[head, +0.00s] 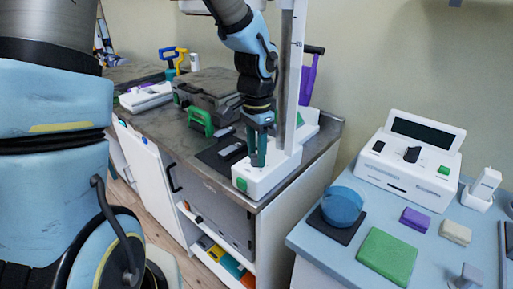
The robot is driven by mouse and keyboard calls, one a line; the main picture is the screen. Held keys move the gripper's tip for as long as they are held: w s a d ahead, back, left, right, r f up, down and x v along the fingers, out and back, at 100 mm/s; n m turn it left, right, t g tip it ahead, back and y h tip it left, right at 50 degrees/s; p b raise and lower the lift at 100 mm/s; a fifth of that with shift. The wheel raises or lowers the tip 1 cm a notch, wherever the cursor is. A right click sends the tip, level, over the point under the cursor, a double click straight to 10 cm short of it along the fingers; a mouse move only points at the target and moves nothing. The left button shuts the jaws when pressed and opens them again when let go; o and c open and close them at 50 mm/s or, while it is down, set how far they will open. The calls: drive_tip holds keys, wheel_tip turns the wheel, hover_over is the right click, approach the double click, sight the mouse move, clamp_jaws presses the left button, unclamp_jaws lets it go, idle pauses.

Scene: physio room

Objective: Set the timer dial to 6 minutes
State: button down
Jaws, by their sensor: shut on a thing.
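My gripper (258,160) points straight down at the top of a white unit (268,178) on the grey counter. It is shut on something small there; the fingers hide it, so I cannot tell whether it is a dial. The white unit has a green button (242,185) on its front left corner and a tall pale column with scale marks (291,75) behind my gripper. A second white unit (390,175) stands on the blue table at right, with a dark screen (422,133), a black knob (412,154) and a green button (444,170). No dial marks are readable.
A dark case (205,85) and a green-framed item (200,121) stand left of my gripper on the counter (185,150). A blue round container (342,205), a green pad (388,257) and small blocks sit on the right table. A purple-handled item (309,78) stands behind the column.

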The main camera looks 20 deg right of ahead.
drive_tip(key=shift+m, duration=0.9)
drive_tip(key=c, duration=0.5)
unclamp_jaws()
drive_tip(key=shift+r, duration=0.1)
wheel_tip(320, 180, up, 11)
drive_tip(key=shift+f, duration=0.15)
